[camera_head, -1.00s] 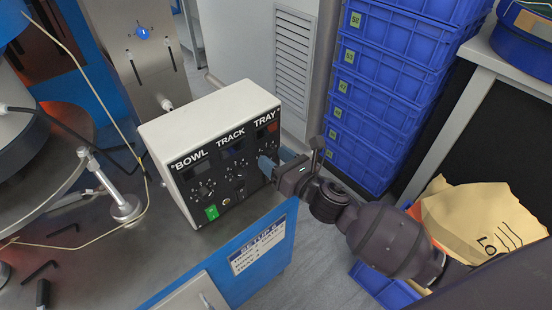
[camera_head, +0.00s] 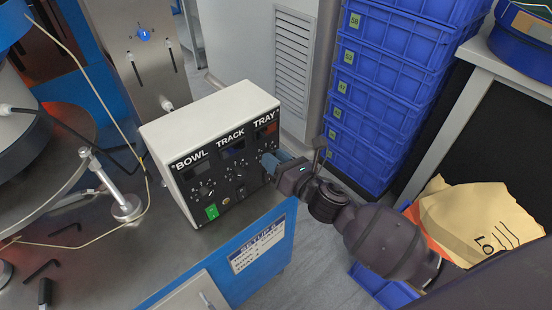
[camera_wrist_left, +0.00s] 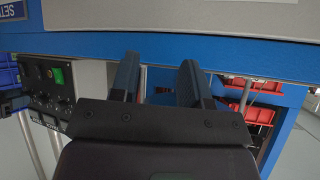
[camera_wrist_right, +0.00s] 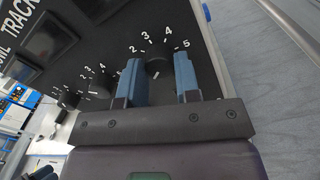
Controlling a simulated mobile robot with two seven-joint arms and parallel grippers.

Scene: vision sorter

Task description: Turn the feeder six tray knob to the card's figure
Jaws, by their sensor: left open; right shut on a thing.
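The control box (camera_head: 165,137) stands on the metal bench, its black face labelled BOWL, TRACK and TRAY. My right gripper (camera_head: 269,161) is at the TRAY column. In the right wrist view its blue fingers are shut on the dark tray knob (camera_wrist_right: 156,68), one finger either side. Figures 2, 3, 4 and 5 show around that knob; I cannot tell where its pointer stands. The setup card (camera_head: 257,249) is on the blue bench front; its lines are too small to read surely. My left gripper (camera_wrist_left: 160,68) is open and empty, facing the blue bench edge.
A green switch (camera_head: 212,211) and two more knobs sit on the box face. Blue crates (camera_head: 385,95) are stacked behind at the right. A yellowish paper sack (camera_head: 475,222) stands under my right arm. Hex keys (camera_head: 42,268) lie on the bench.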

